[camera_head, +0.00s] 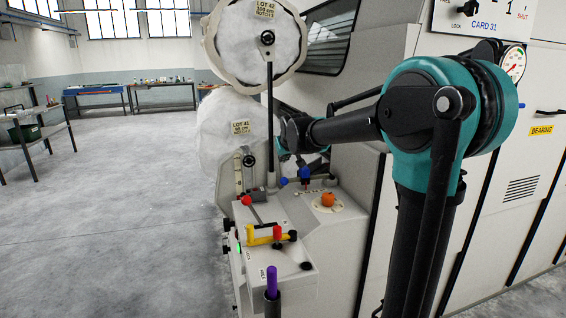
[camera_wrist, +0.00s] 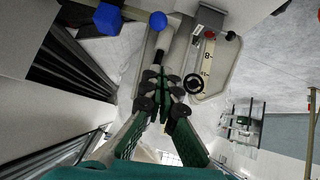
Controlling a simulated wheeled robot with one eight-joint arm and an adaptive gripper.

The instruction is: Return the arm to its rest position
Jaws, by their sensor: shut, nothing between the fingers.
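My arm, with its teal joint (camera_head: 430,110) and dark links, rises on the right of the head view and reaches left in front of the carding machine (camera_head: 395,50). Its far end is near the lower lap roll (camera_head: 222,125) and above the control console (camera_head: 285,290); the fingers are hard to make out there. In the wrist view my gripper (camera_wrist: 163,80) has green and grey fingers with dark joints. The fingertips are together and hold nothing.
The console carries a red-knobbed lever (camera_head: 246,201), a yellow handle (camera_head: 262,235), an orange knob (camera_head: 327,199) and a purple-topped lever (camera_head: 271,282). The upper lap roll (camera_head: 255,45) hangs above. A shelf table (camera_head: 35,135) stands left. The floor (camera_head: 120,220) between is clear.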

